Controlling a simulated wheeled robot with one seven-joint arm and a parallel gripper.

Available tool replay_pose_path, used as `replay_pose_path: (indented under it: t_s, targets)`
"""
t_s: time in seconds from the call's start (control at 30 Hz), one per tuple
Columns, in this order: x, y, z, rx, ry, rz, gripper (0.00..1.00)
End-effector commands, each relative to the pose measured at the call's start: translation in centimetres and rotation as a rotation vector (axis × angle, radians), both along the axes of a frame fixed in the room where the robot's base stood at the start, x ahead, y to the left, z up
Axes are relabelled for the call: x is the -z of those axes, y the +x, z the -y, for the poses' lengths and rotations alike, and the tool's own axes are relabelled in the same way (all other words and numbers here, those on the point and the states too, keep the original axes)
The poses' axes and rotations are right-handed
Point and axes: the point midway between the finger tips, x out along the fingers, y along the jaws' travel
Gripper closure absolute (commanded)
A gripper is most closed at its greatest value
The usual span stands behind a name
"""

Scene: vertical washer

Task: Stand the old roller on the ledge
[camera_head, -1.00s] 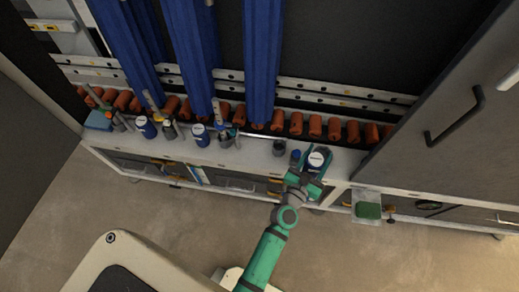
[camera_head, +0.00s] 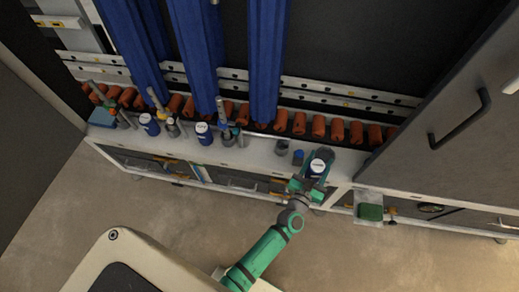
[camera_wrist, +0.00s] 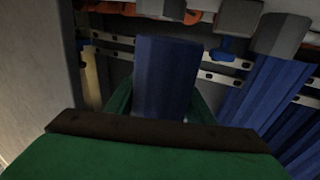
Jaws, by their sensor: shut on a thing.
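A dark blue cylinder with a white round top (camera_head: 317,166) is at the front right of the pale ledge (camera_head: 262,155). My gripper (camera_head: 312,175) is shut around it. In the wrist view the blue cylinder (camera_wrist: 165,80) stands roughly upright between my green fingers, its lower end hidden by my gripper. I cannot tell whether it touches the ledge. Which thing is the old roller is not clear; orange-red rollers (camera_head: 299,123) stand in a row along the back of the ledge.
A grey cup (camera_head: 282,147) and a small blue item (camera_head: 298,156) are just left of my gripper. Two blue-and-white cans (camera_head: 204,134) and upright tools (camera_head: 225,122) stand further left. Long blue columns (camera_head: 196,60) hang behind. A grey cabinet door (camera_head: 440,110) is at the right.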

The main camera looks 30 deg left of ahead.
Motion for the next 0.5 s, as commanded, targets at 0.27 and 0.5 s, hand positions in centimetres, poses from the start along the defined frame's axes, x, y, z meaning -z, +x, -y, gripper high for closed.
replay_pose_path:
  t_s: [0.27,0.5]
  targets:
    - [0.1,-0.4,-2.9,-0.102,0.004,0.017,0.79]
    - [-0.8,-1.1,-5.4,-0.177,0.009,0.023,0.79]
